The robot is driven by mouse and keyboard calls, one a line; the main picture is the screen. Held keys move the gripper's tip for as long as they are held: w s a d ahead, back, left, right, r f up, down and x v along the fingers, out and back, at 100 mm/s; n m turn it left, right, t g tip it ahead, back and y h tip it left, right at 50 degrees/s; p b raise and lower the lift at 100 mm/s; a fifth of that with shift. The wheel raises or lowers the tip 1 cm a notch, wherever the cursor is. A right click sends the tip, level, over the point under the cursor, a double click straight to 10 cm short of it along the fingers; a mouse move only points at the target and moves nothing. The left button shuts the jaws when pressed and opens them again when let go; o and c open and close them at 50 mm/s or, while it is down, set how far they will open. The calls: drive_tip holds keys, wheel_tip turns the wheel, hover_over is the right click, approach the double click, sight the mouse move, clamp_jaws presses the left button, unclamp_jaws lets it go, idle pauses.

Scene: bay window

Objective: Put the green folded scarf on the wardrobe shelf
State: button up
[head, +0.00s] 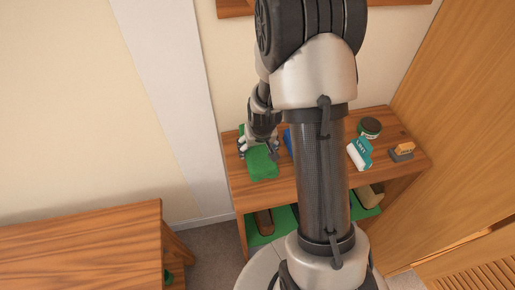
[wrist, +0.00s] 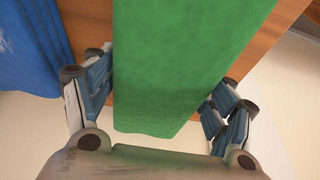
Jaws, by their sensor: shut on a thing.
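The green folded scarf (head: 262,163) is at the left end of the top of a low wooden unit (head: 284,187). My gripper (head: 257,151) is over the scarf with one finger on each side of it. In the wrist view the scarf (wrist: 185,60) runs between the two fingers, and my gripper (wrist: 155,90) is shut on it. I cannot tell whether the scarf rests on the wood or is slightly raised. I cannot tell which surface is the wardrobe shelf.
A blue cloth (wrist: 35,45) lies beside the scarf, partly hidden by my arm in the head view. A white-and-teal bottle (head: 360,153), a dark jar (head: 369,127) and an orange-topped item (head: 402,151) stand to the right. Shoes (head: 264,222) sit below. A wooden table (head: 85,240) is at left.

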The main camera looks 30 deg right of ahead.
drive_tip(key=o, duration=0.8)
drive_tip(key=shift+f, duration=0.2)
drive_tip(key=shift+c, duration=0.2)
drive_tip(key=o, duration=0.5)
drive_tip(key=shift+r, duration=0.1)
drive_tip(key=shift+c, duration=0.2)
